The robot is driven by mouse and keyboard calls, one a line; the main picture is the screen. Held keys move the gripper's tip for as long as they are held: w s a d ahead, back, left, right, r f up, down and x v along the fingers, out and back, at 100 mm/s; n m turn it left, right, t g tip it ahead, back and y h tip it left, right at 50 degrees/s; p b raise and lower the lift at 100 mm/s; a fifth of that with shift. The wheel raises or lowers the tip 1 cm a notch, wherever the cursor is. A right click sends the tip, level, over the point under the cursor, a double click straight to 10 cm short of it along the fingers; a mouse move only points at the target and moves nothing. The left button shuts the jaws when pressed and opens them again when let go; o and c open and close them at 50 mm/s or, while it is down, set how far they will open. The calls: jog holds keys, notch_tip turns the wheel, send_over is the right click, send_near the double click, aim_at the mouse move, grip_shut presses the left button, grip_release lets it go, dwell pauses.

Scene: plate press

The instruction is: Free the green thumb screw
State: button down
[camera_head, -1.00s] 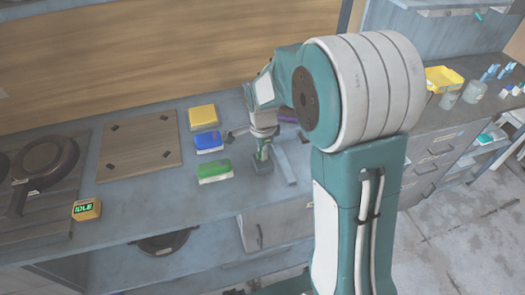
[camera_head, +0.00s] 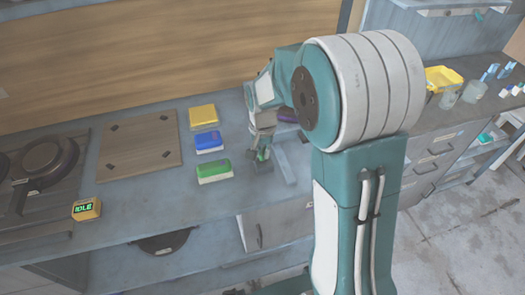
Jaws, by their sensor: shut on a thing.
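My gripper (camera_head: 262,151) points down over the bench, below the big arm joint. It is shut around the upright green piece, apparently the thumb screw, which stands on a small dark grey block (camera_head: 264,167). The fingers and my wrist hide most of the screw, so its head and thread cannot be made out. The block sits on the bench, to the right of the green-topped block.
Green (camera_head: 214,171), blue (camera_head: 209,142) and yellow (camera_head: 203,116) blocks stand in a row left of my gripper. A grey bar (camera_head: 284,165) lies just right. A wooden board (camera_head: 140,146), a dark pan (camera_head: 48,168) and an IDLE display (camera_head: 86,209) are further left.

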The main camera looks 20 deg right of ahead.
jog(key=n, duration=0.7)
jog(key=shift+w+r, duration=0.1)
jog(key=shift+w, duration=0.1)
jog(key=n, duration=0.7)
jog(key=shift+n, duration=0.3)
jog(key=n, duration=0.4)
jog(key=shift+n, duration=0.3)
jog(key=n, duration=0.4)
jog(key=shift+n, duration=0.3)
jog(key=c, duration=0.7)
grip_release()
jog(key=shift+a, duration=0.1)
